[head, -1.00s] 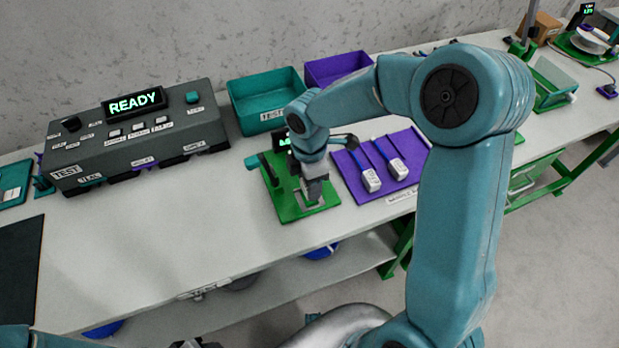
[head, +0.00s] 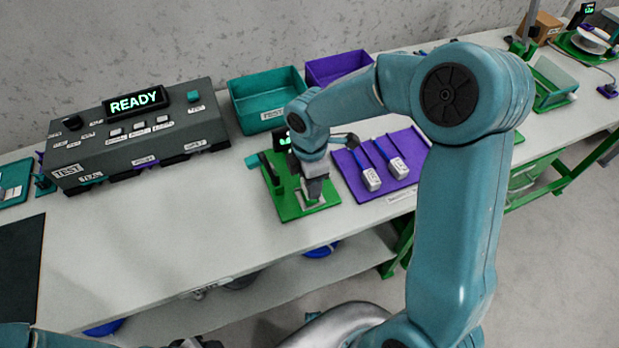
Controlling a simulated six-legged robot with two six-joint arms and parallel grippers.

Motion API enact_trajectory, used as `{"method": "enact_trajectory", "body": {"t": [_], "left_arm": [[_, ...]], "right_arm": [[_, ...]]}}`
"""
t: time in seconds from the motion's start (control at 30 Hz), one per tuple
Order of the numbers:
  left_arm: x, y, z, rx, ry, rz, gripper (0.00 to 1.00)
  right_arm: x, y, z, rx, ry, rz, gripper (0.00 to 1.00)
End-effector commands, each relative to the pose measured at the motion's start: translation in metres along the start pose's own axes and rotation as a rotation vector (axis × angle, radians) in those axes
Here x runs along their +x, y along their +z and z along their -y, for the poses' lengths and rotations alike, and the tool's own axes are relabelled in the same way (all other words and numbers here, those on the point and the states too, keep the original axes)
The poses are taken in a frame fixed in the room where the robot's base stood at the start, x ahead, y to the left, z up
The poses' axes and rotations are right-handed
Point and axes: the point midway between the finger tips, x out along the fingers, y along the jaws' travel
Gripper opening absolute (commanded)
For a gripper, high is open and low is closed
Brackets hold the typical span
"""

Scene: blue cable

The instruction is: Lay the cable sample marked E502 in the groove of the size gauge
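The size gauge is a green plate (head: 291,212) on the bench, with a small lit display and a dark upright at its back. My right gripper (head: 314,196) points down over the plate, at or just above a pale block on it. Its fingers are small and dark, so I cannot tell if they are open or hold a sample. The groove is hidden. Two blue cable samples with white tags, one left (head: 371,179) and one right (head: 398,168), lie on the purple rack (head: 347,177). Their marks are unreadable. My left gripper is not clearly in view.
A dark tester box (head: 135,140) reading READY stands at the back left. A teal bin (head: 268,98) and a purple bin (head: 338,68) stand behind the gauge. A black mat (head: 20,268) lies at the left. The bench front between mat and gauge is clear.

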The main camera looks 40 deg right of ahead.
Motion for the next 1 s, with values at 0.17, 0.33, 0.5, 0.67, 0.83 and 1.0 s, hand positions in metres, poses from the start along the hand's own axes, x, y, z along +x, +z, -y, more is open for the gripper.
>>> {"method": "enact_trajectory", "body": {"t": [0.17, 0.33, 0.5, 0.67, 0.83, 1.0], "left_arm": [[0.0001, 0.0000, 0.0000, 0.000, 0.000, 0.000, 0.43], [0.0001, 0.0000, 0.0000, 0.000, 0.000, 0.000, 0.43], [0.0011, 0.0000, 0.0004, 0.000, 0.000, 0.000, 0.43], [0.0030, 0.0000, 0.0011, 0.000, 0.000, 0.000, 0.43], [0.0048, -0.0001, 0.0018, 0.000, 0.000, 0.000, 0.43], [0.0067, -0.0001, 0.0024, 0.000, 0.000, 0.000, 0.43]], "right_arm": [[0.0001, 0.0000, -0.0001, 0.000, 0.000, 0.000, 0.21], [0.0001, 0.0000, -0.0001, 0.000, 0.000, 0.000, 0.21], [0.0014, 0.0000, -0.0001, 0.000, 0.000, 0.000, 0.21], [0.0040, 0.0000, 0.0000, 0.000, 0.000, 0.000, 0.21], [0.0066, 0.0001, 0.0000, 0.000, 0.000, 0.000, 0.21], [0.0092, 0.0001, 0.0000, 0.000, 0.000, 0.000, 0.21]]}}
